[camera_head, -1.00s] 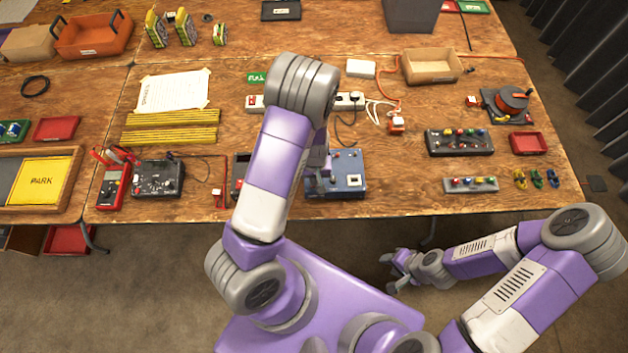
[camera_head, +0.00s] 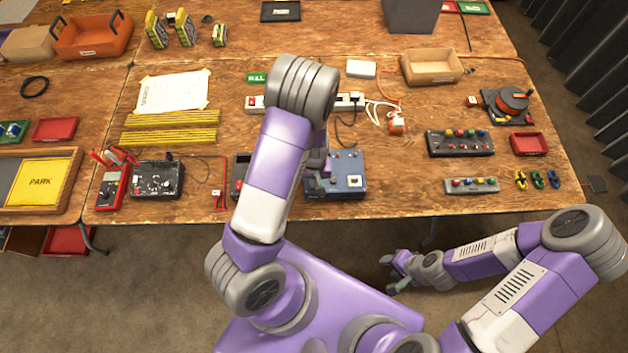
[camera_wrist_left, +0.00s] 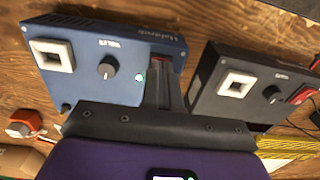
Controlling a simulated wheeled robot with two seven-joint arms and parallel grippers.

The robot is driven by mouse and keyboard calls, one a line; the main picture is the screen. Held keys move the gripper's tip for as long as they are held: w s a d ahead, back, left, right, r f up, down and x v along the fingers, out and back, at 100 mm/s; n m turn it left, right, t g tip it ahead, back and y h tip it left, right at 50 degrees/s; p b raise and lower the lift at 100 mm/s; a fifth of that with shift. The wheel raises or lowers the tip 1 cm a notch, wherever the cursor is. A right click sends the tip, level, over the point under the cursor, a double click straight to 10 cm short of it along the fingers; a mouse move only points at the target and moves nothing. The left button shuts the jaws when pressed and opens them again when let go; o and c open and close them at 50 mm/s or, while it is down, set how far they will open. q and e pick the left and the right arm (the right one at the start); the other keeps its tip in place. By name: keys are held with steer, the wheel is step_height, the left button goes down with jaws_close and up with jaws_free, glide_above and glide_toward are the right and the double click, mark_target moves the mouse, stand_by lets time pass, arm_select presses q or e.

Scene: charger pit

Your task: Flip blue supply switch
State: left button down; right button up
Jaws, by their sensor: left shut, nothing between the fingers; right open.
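The blue supply box (camera_head: 350,183) stands near the table's front edge, partly hidden by my left arm. In the left wrist view the blue supply (camera_wrist_left: 100,62) shows a white square socket, a black knob and a small bright green-white light. Its red switch (camera_wrist_left: 168,62) is at the right end of the face, mostly covered by my fingers. My left gripper (camera_wrist_left: 166,68) is shut and empty, its tips over that switch; whether they touch it is unclear. It also shows in the head view (camera_head: 318,168). My right gripper (camera_head: 393,272) is open and empty in front of the table.
A dark supply box (camera_wrist_left: 235,85) with its own red switch (camera_wrist_left: 303,93) stands close beside the blue one.

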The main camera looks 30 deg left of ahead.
arm_select(q)
step_height(320, 180, up, 7)
steer(key=p, duration=0.5)
steer(key=shift+f+p, duration=0.2)
steer(key=shift+p, duration=0.1)
steer(key=shift+m+h, duration=0.6)
steer(key=shift+m, duration=0.3)
steer(key=s+d+f+b, duration=0.1)
steer(key=s+f, duration=0.1)
steer(key=f, duration=0.1)
steer(key=s+d+f+b, duration=0.2)
steer(key=f, duration=0.1)
steer(key=s+d+f+b, duration=0.1)
steer(key=s+f+b, duration=0.1)
steer(key=f, duration=0.2)
steer(key=shift+d, duration=0.15)
steer(key=s+d+f+m+h+b, duration=0.2)
steer(key=s+d+f+h+b, duration=0.1)
steer(key=d, duration=0.5)
step_height(320, 180, down, 2)
steer(key=shift+s+d+f+t+b, duration=0.15)
steer(key=shift+s+d+t+b, duration=0.2)
steer(key=shift+s+b, duration=0.55)
